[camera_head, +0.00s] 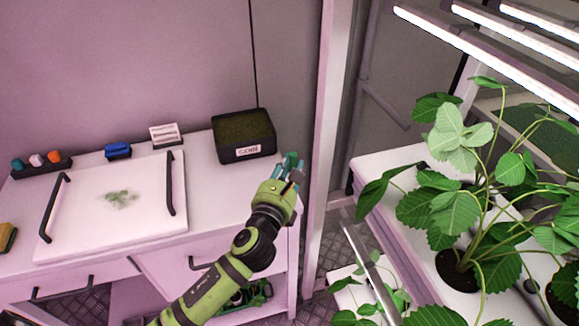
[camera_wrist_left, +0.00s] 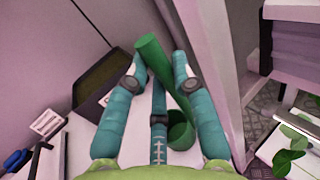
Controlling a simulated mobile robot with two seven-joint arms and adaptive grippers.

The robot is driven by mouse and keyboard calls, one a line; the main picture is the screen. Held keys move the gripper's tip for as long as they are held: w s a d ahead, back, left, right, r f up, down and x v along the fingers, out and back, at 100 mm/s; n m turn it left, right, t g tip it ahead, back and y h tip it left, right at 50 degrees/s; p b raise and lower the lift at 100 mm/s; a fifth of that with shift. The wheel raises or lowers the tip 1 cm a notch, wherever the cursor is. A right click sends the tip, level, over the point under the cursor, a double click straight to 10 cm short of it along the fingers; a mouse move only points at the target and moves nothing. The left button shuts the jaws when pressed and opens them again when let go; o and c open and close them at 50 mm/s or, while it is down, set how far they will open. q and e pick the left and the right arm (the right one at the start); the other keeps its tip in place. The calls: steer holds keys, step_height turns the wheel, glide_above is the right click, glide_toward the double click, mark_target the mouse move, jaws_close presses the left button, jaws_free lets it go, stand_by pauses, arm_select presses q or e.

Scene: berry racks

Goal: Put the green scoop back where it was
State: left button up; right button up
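My left gripper (camera_head: 293,166) reaches over the right end of the white counter (camera_head: 225,205), beside the dark box. In the left wrist view its teal fingers (camera_wrist_left: 158,62) converge on both sides of the green scoop's handle (camera_wrist_left: 154,52) and appear shut on it. The scoop is tilted, and its round cup (camera_wrist_left: 181,130) shows lower down, partly behind a finger. In the head view the scoop is only a small green patch among the fingers. Whether the scoop touches the counter is unclear. My right gripper is not in view.
The dark box (camera_head: 229,155) with green content stands just left of the gripper. A white post (camera_head: 324,130) rises to its right. A white tray (camera_head: 105,230) with black handles, a blue item (camera_head: 118,150) and a white holder (camera_head: 164,133) are farther left. Leafy plants (camera_head: 450,205) fill the right.

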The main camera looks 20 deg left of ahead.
arm_select(q)
steer(key=shift+o, duration=0.7)
steer(key=s+b, duration=0.2)
steer(key=s, duration=1)
steer(key=shift+r, duration=0.2)
